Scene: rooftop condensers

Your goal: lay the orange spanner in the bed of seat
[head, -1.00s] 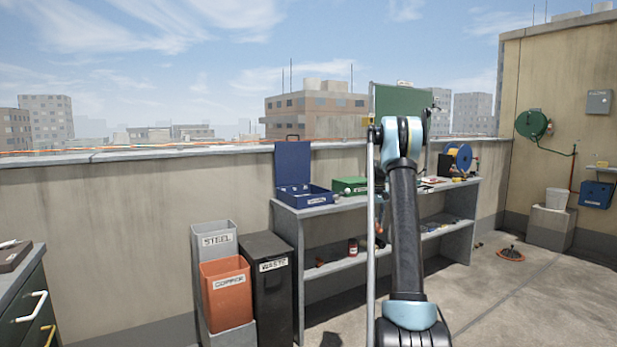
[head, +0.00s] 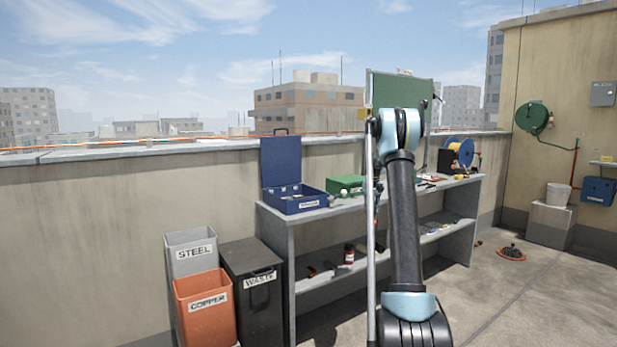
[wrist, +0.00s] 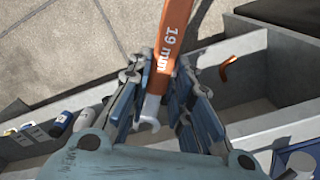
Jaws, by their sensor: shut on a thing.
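The orange spanner (wrist: 173,38) shows in the wrist view, marked "19 mm". It runs from the top edge down between the fingers, with a pale metal end low in the grip. My gripper (wrist: 162,68) is shut on it. In the head view my arm hides most of the gripper, and the spanner cannot be made out.
A grey bench (head: 277,225) stands by the parapet with an open blue case (head: 290,203), a green box (head: 346,184) and a cable reel (head: 459,152). Steel (head: 190,243), copper (head: 205,308) and waste (head: 254,293) bins stand at its left. Floor at right is mostly clear.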

